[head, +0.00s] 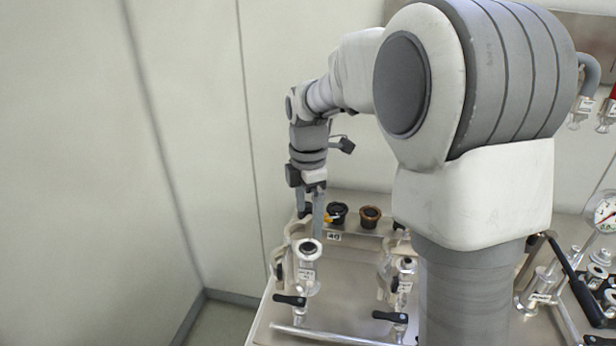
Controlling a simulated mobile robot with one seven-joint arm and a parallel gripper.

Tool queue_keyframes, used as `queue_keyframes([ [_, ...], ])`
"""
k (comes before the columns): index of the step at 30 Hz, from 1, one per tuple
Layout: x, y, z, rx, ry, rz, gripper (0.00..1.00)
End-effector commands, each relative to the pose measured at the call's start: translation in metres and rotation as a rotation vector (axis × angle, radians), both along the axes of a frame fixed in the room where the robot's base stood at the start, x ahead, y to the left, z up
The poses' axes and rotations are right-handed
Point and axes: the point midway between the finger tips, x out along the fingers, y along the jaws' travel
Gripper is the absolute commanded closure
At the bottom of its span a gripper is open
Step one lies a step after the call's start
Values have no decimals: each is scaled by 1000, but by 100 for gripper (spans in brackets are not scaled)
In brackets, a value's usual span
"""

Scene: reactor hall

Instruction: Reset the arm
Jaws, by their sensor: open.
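My gripper (311,212) hangs pointing down at the end of my arm, over the left part of the steel bench (350,256). Its two fingers are apart, with nothing seen between them. The fingertips show just above and behind a clear glass vessel (307,268) with a dark round top; I cannot tell whether they touch it. A large part of the bench is hidden behind my arm.
A black cap (337,213) and a brown cap (369,216) sit near a "40" label (334,237). A second glass vessel (404,280) stands to the right. A pressure gauge (605,213) is at the far right. Bare wall panels (190,130) fill the left.

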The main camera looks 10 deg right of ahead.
Motion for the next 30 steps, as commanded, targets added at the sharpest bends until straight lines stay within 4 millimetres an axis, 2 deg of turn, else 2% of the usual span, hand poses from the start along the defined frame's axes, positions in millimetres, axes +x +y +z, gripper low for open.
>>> queue_keyframes([
  [1, 1, 0, 15, 0, -6, 0, 0],
  [3, 2, 0, 33, 1, -9, 0, 0],
  [9, 2, 0, 72, 1, -11, 0, 0],
  [17, -1, 0, 94, 1, -15, -16, 0],
  [20, -11, -2, 101, 1, -35, -87, 0],
  [23, -30, -6, 110, 5, -75, -223, 0],
  [30, -90, -15, 123, 55, -189, -646, 0],
])
